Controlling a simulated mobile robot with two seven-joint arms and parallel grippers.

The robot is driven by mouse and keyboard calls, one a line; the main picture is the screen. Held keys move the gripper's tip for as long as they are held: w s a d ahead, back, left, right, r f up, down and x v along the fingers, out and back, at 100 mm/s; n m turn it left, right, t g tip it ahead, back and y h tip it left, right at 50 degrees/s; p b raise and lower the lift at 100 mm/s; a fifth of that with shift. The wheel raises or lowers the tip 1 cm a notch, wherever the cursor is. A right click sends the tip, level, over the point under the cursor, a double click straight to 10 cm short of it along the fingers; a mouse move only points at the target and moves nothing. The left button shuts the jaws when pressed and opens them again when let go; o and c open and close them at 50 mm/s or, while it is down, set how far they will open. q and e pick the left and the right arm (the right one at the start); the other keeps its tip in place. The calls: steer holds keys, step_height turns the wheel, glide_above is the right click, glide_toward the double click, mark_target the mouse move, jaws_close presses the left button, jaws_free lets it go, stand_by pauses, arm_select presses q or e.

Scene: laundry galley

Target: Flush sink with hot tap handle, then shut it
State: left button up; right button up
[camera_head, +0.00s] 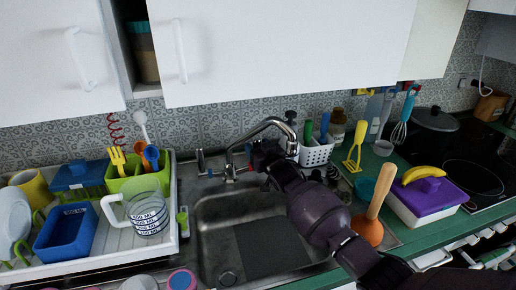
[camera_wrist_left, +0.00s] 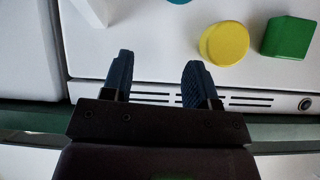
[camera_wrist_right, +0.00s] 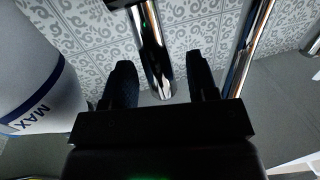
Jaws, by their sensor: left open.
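The chrome faucet (camera_head: 268,124) stands behind the metal sink (camera_head: 207,232), its spout curving up to the right. My right gripper (camera_head: 264,153) is beside the faucet, over the back of the sink, and hides part of the fittings there. In the right wrist view its fingers (camera_wrist_right: 161,62) are apart, with a chrome post (camera_wrist_right: 152,45) in line with the gap; I cannot tell whether they touch it. I cannot make out the hot tap handle or any running water. My left gripper (camera_wrist_left: 158,60) is open and empty above a white slotted surface, outside the head view.
Left of the sink stands a drying rack (camera_head: 105,262) with a measuring jug (camera_head: 148,215) and blue tub (camera_head: 66,232). At right are a plunger (camera_head: 378,195), a white cutlery basket (camera_head: 316,153) and a purple-lidded box (camera_head: 432,196). Cabinets (camera_head: 290,50) hang above.

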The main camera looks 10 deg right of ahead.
jaws_close()
steer(key=shift+s+f+t+b, duration=0.3)
steer(key=shift+t+b, duration=0.1)
steer(key=shift+b, duration=0.35)
steer(key=shift+s+r+t, duration=0.2)
steer(key=shift+t, duration=0.1)
steer(key=shift+o, duration=0.5)
jaws_free()
